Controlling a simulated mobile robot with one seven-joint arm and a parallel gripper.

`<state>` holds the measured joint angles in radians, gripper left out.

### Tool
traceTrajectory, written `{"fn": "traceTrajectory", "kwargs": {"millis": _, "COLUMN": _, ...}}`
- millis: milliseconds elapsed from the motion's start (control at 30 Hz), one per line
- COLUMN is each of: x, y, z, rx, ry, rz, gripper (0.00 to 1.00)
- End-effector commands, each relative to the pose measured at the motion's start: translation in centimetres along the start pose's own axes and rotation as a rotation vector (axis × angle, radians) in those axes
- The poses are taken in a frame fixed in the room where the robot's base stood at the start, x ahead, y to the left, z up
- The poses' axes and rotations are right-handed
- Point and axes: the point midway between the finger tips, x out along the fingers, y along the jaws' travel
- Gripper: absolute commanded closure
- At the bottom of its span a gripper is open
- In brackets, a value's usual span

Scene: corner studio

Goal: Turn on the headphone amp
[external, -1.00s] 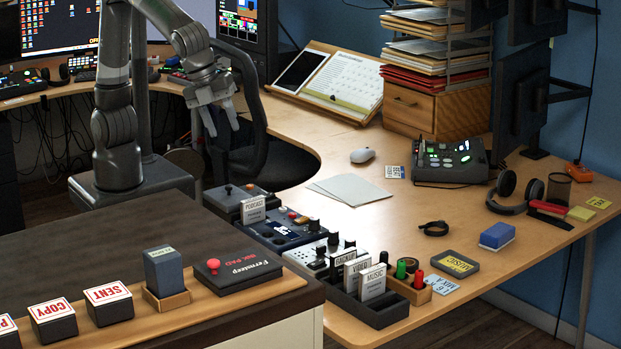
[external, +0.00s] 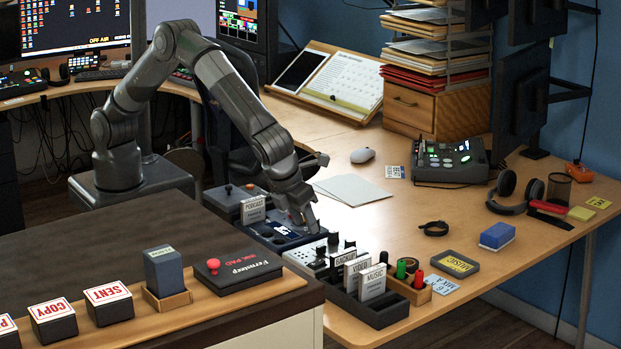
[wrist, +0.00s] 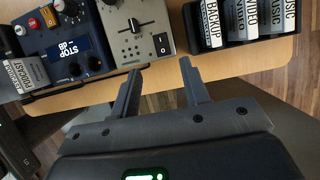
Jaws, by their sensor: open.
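No label reading headphone amp is legible, so I cannot tell which box it is. A dark blue device (external: 270,233) with knobs stands in the row of boxes on the desk; the wrist view shows its display (wrist: 67,49) reading "STOP dB". Beside it is a pale grey device (external: 312,258) with a slider; the wrist view also shows a small black switch (wrist: 162,43) at its right edge. My gripper (external: 308,228) is open and empty above these boxes. In the wrist view its fingertips (wrist: 160,68) lie just below the pale device's near edge, with no visible contact.
A black rack (external: 376,314) holds upright cards beside the pale device. A box with a "PODCAST" card (external: 253,210) stands on the other side. Headphones (external: 508,192) and a console (external: 450,160) lie farther right. A dark-topped counter (external: 110,235) is in front.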

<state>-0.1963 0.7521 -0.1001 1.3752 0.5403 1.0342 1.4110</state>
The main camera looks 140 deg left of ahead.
Motion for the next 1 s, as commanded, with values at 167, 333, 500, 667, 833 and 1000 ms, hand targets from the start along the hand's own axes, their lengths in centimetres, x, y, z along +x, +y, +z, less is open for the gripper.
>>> {"fn": "traceTrajectory", "kwargs": {"millis": 167, "x": 2.2, "y": 0.1, "z": 0.0, "rx": 0.001, "ry": -0.001, "rz": 0.003, "gripper": 0.58}}
{"fn": "traceTrajectory", "kwargs": {"millis": 333, "x": 5.6, "y": 0.1, "z": -0.1, "rx": 0.001, "ry": 0.001, "rz": 0.003, "gripper": 0.58}}
{"fn": "traceTrajectory", "kwargs": {"millis": 500, "x": 8.4, "y": 0.1, "z": 0.0, "rx": 0.000, "ry": 0.000, "rz": 0.002, "gripper": 0.58}}
{"fn": "traceTrajectory", "kwargs": {"millis": 667, "x": 10.1, "y": 0.0, "z": 0.0, "rx": -0.001, "ry": 0.000, "rz": 0.001, "gripper": 0.58}}
{"fn": "traceTrajectory", "kwargs": {"millis": 833, "x": 10.6, "y": 0.0, "z": 0.0, "rx": -0.002, "ry": 0.000, "rz": -0.002, "gripper": 0.58}}
{"fn": "traceTrajectory", "kwargs": {"millis": 1000, "x": 10.6, "y": 0.0, "z": 0.0, "rx": -0.002, "ry": 0.000, "rz": -0.001, "gripper": 0.58}}
